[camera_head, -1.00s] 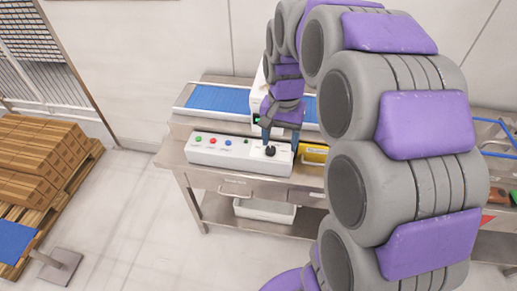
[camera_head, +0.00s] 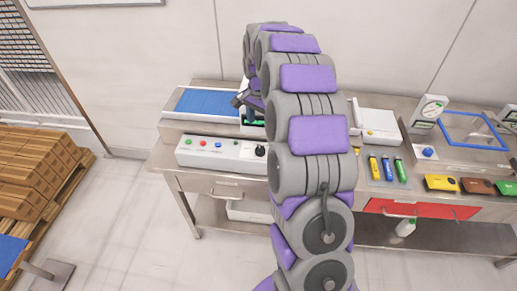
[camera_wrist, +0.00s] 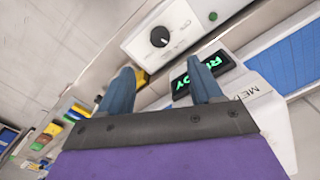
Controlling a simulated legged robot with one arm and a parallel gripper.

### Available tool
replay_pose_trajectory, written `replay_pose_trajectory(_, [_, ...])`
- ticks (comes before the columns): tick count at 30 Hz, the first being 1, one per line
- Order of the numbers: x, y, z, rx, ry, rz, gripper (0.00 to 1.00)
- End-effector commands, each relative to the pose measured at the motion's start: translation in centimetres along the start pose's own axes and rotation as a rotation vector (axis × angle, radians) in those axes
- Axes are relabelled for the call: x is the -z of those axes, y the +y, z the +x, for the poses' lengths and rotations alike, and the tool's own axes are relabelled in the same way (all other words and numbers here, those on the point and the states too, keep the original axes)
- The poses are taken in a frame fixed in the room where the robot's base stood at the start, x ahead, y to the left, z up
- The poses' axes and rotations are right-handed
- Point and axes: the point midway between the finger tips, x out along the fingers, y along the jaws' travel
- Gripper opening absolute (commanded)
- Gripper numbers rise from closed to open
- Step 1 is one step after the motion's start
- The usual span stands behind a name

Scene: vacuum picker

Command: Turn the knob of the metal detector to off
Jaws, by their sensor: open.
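The black knob (camera_head: 260,151) sits at the right end of a white control box (camera_head: 222,156) at the table's front. In the wrist view the knob (camera_wrist: 159,37) is fully visible and clear of my fingers; its setting is too small to read. The metal detector's white housing (camera_wrist: 240,100) carries a lit green display (camera_wrist: 208,72) reading "READY", partly covered by a finger. My gripper (camera_wrist: 161,84) is open and empty, with its two blue-grey fingers apart. In the head view it is above and behind the box, largely hidden by my arm.
Green, red and blue buttons (camera_head: 203,144) line the box's left part. A blue conveyor belt (camera_head: 212,101) lies behind it. Right of my arm are coloured tools (camera_head: 387,168), a blue-edged tray (camera_head: 473,131) and small coloured boxes (camera_head: 441,183). Stacked cartons (camera_head: 35,170) stand left.

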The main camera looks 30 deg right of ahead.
Motion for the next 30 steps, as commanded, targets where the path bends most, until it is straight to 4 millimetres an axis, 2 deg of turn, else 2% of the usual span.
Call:
replay_pose_trajectory(1, [-0.1,0.1,1.3,-0.003,-0.003,0.0,0.65])
replay_pose_trajectory(6, [-0.1,0.1,4.7,-0.004,-0.004,-0.001,0.65])
replay_pose_trajectory(18, [-0.2,0.1,11.8,-0.004,-0.004,-0.002,0.65])
replay_pose_trajectory(24, [-0.1,0.0,13.3,0.0,-0.001,-0.002,0.65])
replay_pose_trajectory(30, [-0.1,0.0,13.5,0.001,0.0,-0.002,0.65])
